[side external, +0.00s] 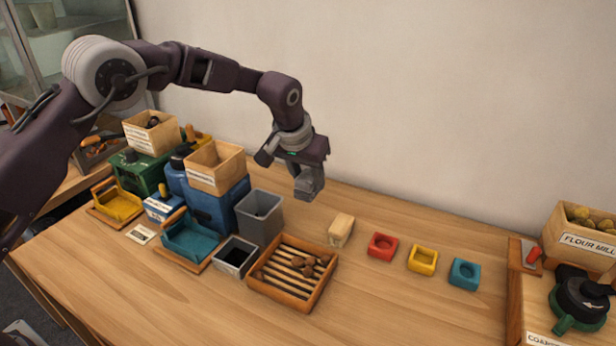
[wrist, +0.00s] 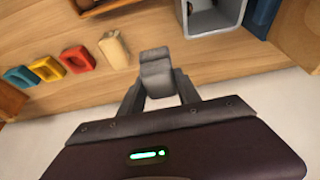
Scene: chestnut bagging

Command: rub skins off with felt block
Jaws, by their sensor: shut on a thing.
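My gripper (side external: 309,188) is shut on a grey block, which looks like the felt block (wrist: 156,72). It holds the block in the air above the back of the table, behind the slatted tray. The wooden slatted tray (side external: 259,285) stands at the table's middle, with several brown chestnuts (side external: 308,266) on its slats, mostly toward the right. Only a corner of the tray (wrist: 88,4) shows in the wrist view. I cannot tell how much skin is on the chestnuts.
A cream bag-like item (side external: 341,229) stands right of the tray. Red (side external: 382,246), yellow (side external: 422,259) and teal (side external: 464,273) holders line up farther right. A tall grey bin (side external: 259,217) and a dark-mouthed bin (side external: 236,256) stand left. The front right table is clear.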

